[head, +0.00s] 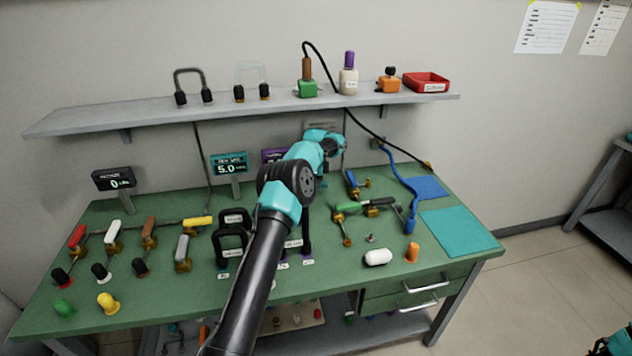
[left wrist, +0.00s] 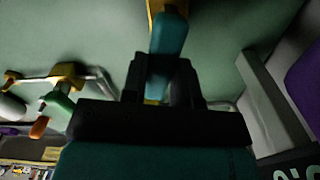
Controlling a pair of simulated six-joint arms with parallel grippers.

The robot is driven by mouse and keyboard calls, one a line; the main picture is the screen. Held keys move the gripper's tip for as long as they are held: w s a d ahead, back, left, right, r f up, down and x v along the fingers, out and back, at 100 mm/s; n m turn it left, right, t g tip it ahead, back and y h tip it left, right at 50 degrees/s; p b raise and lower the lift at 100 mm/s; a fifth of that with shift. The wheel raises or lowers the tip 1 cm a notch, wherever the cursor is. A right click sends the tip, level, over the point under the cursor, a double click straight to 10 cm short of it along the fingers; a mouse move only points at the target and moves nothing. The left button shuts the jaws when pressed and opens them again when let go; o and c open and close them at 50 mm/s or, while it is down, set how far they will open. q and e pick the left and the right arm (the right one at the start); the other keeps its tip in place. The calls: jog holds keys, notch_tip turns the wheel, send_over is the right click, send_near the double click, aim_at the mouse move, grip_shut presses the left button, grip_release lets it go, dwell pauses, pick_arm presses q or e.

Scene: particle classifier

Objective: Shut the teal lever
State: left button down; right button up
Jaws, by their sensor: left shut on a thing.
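The teal lever (left wrist: 168,45) shows in the left wrist view, joined to a brass valve body (left wrist: 157,8) at the top edge. My left gripper (left wrist: 163,85) is shut on its teal handle, with one dark finger on each side. In the head view my left arm reaches over the bench to the back, and the wrist hides the lever and most of the gripper (head: 328,148). The lever's exact angle to its pipe cannot be told.
Blue (head: 354,182), green and black handled valves stand right of my arm. A display (head: 229,165) reads 5.0. The shelf (head: 240,110) overhangs behind. A white capsule (head: 378,257) lies in front.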

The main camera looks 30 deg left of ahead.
pick_arm(q)
jog(key=c, duration=0.9)
grip_release()
jog(key=shift+r, duration=0.1)
jog(key=shift+r, duration=3.65)
